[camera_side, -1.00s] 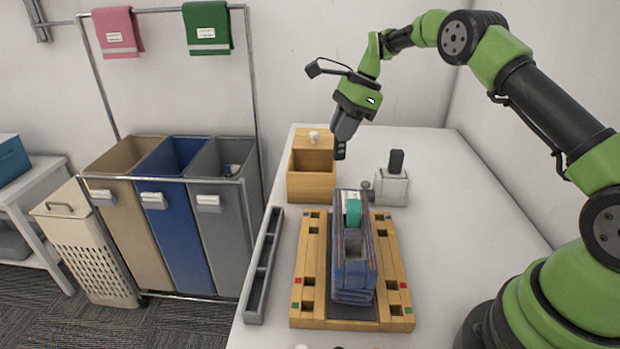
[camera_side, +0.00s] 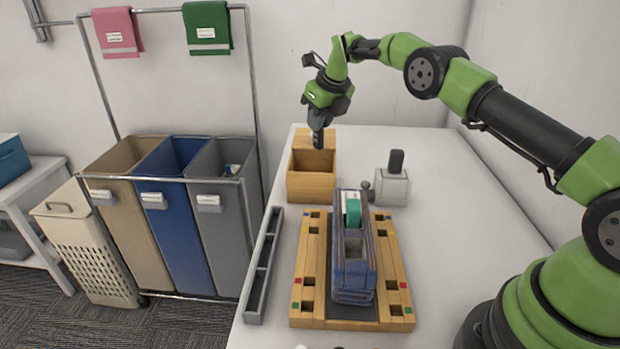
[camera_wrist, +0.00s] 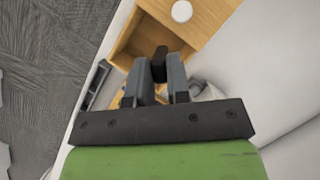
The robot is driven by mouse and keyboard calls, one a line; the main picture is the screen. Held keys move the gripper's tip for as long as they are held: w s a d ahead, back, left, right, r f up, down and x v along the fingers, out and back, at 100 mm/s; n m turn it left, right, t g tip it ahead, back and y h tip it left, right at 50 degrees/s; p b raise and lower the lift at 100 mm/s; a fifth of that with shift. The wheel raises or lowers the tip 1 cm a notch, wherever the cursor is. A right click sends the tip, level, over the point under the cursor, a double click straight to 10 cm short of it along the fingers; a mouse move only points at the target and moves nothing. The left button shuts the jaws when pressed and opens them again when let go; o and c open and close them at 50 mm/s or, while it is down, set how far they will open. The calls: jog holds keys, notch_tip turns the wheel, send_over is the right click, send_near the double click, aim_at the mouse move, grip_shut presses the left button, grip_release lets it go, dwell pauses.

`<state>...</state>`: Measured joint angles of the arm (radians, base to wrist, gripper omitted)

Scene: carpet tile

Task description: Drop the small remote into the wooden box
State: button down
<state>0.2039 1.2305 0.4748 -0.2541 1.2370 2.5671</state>
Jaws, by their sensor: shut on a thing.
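The wooden box (camera_side: 311,186) stands open-topped at the back left of the white table, with a taller wooden back part. My gripper (camera_side: 317,139) hangs over the box opening, fingers pointing down. In the wrist view my gripper (camera_wrist: 165,82) is shut on a small dark thing, the small remote (camera_wrist: 160,56), which sticks out past the fingertips. The wooden box (camera_wrist: 205,15) lies beyond it there, with a white round knob on its back part. The remote is over the box opening in that view; its exact height above the box I cannot tell.
A long grey tray (camera_side: 262,268) lies at the left table edge. The right side of the table is clear.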

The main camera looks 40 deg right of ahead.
aim_at(322, 131)
jog(key=shift+f, duration=2.35)
jog(key=c, duration=1)
grip_release()
